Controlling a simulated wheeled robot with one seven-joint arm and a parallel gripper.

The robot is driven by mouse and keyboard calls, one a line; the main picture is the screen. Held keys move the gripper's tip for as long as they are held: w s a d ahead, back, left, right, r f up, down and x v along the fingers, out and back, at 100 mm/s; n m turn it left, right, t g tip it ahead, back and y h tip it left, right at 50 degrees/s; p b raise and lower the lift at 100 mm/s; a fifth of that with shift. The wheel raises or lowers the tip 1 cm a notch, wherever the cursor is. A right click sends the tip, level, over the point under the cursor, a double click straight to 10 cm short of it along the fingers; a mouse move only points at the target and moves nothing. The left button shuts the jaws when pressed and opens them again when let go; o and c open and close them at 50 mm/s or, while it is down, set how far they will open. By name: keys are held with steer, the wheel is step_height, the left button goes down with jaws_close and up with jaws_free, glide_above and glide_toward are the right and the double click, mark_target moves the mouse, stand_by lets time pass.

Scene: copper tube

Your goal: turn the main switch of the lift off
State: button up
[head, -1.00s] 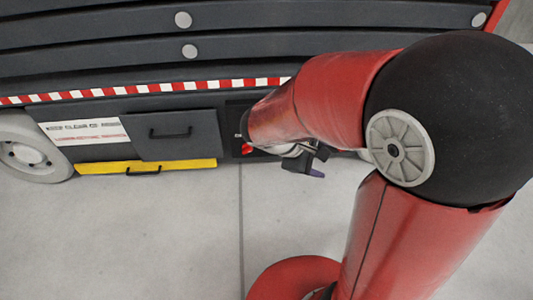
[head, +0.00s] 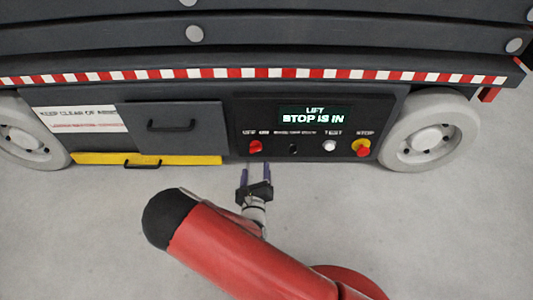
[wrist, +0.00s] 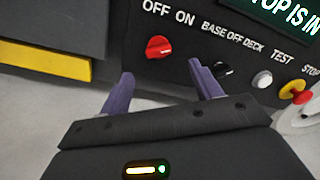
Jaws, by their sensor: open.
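The main switch is a red rotary knob (head: 255,147) below the OFF and ON labels at the left of the lift's black control panel (head: 311,105). In the wrist view the red knob (wrist: 159,47) has a slanted ridge; I cannot surely tell which label it points to. My gripper (head: 255,170) is open and empty, in front of and below the knob, fingers toward the panel. In the wrist view my gripper (wrist: 161,74) has its two purple fingers spread, with the knob beyond the gap between the tips. The fingers appear apart from the knob.
To the right of the knob are a small black selector (head: 293,149), a white test button (head: 329,145) and a red stop button on yellow (head: 362,148). A yellow drawer (head: 190,160) lies left. The floor in front is clear.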

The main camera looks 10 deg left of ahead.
mark_target(256, 151)
steer(key=b+x, duration=0.1)
steer(key=x, duration=0.6)
steer(key=shift+w+a, duration=0.15)
steer(key=shift+w, duration=0.2)
steer(key=shift+c, duration=0.2)
steer(key=c, duration=0.9)
